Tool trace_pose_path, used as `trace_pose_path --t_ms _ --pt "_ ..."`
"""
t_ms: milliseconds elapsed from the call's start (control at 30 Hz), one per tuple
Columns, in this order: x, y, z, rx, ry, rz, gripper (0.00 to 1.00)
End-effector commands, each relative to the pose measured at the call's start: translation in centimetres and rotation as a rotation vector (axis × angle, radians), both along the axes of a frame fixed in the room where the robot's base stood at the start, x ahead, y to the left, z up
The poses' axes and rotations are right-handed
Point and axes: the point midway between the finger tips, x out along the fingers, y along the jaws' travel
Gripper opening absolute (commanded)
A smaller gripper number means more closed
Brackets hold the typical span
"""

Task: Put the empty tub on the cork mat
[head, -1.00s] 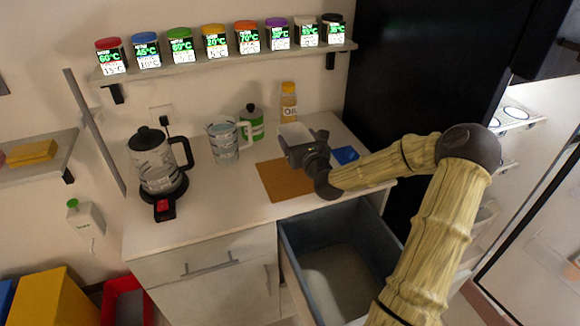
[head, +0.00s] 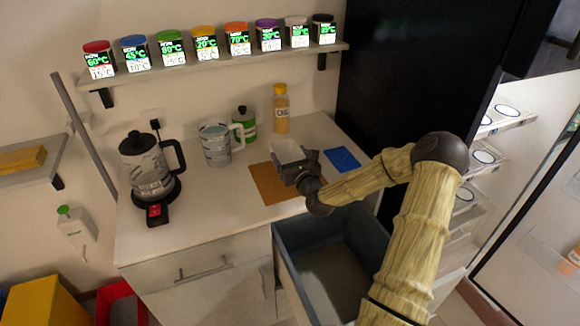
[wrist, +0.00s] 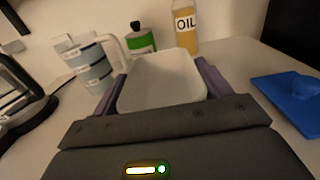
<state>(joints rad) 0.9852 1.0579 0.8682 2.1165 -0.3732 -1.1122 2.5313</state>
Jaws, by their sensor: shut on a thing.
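The white empty tub (head: 287,151) is held between the fingers of my gripper (head: 293,164), above the far right part of the cork mat. In the wrist view the tub (wrist: 160,82) sits upright between the two purple-grey fingers, with its inside showing bare. The brown cork mat (head: 268,186) lies flat on the counter, and my gripper hides its right part. I cannot tell whether the tub touches the mat or hangs a little above it.
A kettle (head: 148,170) stands at left, a blue item (head: 342,159) at right. An open drawer (head: 285,262) lies below my arm.

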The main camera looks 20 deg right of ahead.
Motion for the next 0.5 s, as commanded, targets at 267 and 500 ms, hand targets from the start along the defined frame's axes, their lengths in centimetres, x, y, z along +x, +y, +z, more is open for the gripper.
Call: trace_pose_path --t_ms 267,500 --pt "0.0 0.0 -0.3 0.001 0.000 0.000 0.45" --pt "0.0 0.0 -3.4 0.002 0.001 0.000 0.45"
